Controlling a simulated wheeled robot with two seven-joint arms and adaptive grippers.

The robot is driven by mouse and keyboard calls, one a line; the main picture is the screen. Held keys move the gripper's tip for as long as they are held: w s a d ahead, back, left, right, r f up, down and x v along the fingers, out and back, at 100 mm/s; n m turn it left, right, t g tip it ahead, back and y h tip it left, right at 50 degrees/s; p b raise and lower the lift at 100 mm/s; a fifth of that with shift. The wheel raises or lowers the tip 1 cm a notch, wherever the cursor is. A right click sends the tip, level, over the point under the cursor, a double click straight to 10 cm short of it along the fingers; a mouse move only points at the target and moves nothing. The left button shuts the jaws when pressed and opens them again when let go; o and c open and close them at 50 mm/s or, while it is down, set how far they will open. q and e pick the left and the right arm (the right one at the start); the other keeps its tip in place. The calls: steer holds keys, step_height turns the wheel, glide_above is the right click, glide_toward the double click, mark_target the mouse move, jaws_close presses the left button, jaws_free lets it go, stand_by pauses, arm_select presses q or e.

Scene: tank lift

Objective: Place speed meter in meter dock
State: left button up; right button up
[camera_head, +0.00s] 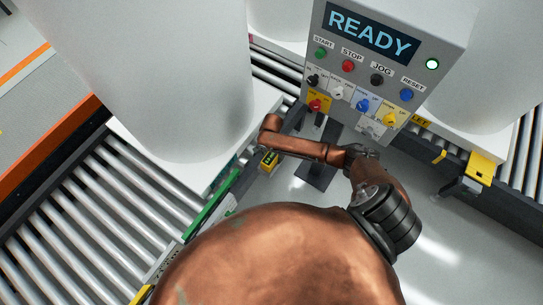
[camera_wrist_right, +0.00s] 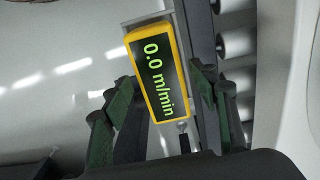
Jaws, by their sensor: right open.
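The speed meter (camera_wrist_right: 160,75) is a yellow-framed box with a dark display reading "0.0 m/min" in green. It lies tilted against a grey plate (camera_wrist_right: 142,18), perhaps the meter dock; whether it is seated cannot be told. Contact is not clear. In the head view its fingers are largely hidden. My left gripper is not in view.
A control panel (camera_head: 386,62) reading READY, with several buttons and knobs, stands just beyond the arm. A roller conveyor (camera_head: 95,215) and a large white tank (camera_head: 160,70) are at left. Another conveyor is at right. Pale floor (camera_head: 460,240) lies open at lower right.

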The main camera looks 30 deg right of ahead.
mark_target(272, 156)
step_height(272, 156, up, 11)
steer(key=p, duration=0.3)
steer(key=shift+r, duration=0.2)
